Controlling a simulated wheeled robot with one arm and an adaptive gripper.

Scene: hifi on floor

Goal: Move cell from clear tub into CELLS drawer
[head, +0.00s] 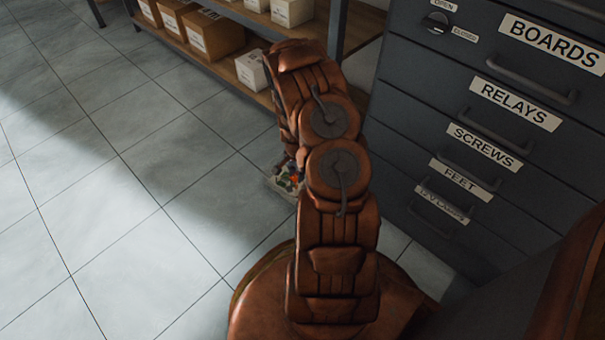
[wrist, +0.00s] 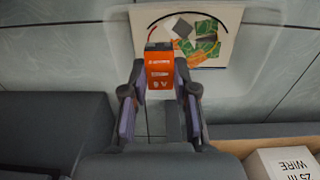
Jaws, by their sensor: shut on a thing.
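The cell is a small orange block (wrist: 159,72) with a dark top and 9 V-style lettering, seen in the wrist view. My gripper (wrist: 160,82) is shut on it, one finger on each side. Behind it in the wrist view lies the clear tub (wrist: 232,62), holding green boards and grey and dark pieces. The cell overlaps the tub's near edge in the picture; its height above the tub is hard to tell. No label reading CELLS is legible.
A dark drawer cabinet (head: 440,110) stands at the right, labelled BOARDS, RELAYS, SCREWS and FEET; the lowest small label (head: 441,205) is unclear. Its drawers look shut. A shelf (head: 240,70) with boxes is at the back. Tiled floor at the left is clear.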

